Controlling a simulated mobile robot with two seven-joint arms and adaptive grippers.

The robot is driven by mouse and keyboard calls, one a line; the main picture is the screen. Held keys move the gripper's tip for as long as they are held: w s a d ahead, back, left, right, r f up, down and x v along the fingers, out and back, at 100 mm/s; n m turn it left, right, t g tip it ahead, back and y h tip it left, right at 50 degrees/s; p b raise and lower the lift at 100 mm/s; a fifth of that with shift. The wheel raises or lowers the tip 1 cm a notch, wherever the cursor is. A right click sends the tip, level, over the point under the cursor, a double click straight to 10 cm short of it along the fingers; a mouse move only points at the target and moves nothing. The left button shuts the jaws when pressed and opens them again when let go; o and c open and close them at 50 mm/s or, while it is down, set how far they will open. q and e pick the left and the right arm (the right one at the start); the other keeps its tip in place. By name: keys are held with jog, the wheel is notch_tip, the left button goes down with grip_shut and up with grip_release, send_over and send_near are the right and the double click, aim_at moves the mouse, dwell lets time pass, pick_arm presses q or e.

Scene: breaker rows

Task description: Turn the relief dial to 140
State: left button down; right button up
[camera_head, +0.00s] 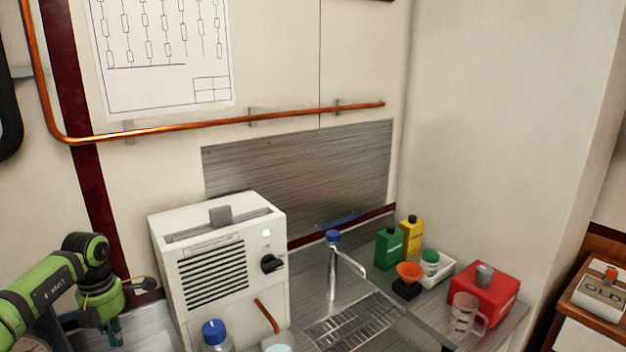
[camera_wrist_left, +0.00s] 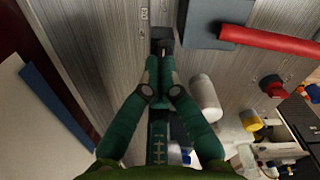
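A black knob (camera_head: 271,263) sits on the front of a white louvred box (camera_head: 215,265), below a small pale light. My left gripper (camera_head: 117,338) points down at the lower left in the head view, left of the white box and apart from the knob. In the left wrist view, the green fingers of my left gripper (camera_wrist_left: 159,72) converge with a narrow gap; whether they are shut is unclear. I see nothing clearly held. My right gripper is out of view.
A blue-capped bottle (camera_head: 217,335) and a copper-coloured handle (camera_head: 267,315) stand before the box. A copper pipe (camera_head: 215,122) crosses the wall.

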pick_arm(q)
notch_tip(320, 180, down, 7)
jog(key=b, duration=0.5)
jog(key=shift+s, duration=0.15)
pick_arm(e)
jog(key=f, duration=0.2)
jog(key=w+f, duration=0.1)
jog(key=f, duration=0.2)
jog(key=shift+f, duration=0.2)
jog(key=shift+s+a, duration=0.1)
pick_arm(q)
jog(key=shift+s+a, duration=0.1)
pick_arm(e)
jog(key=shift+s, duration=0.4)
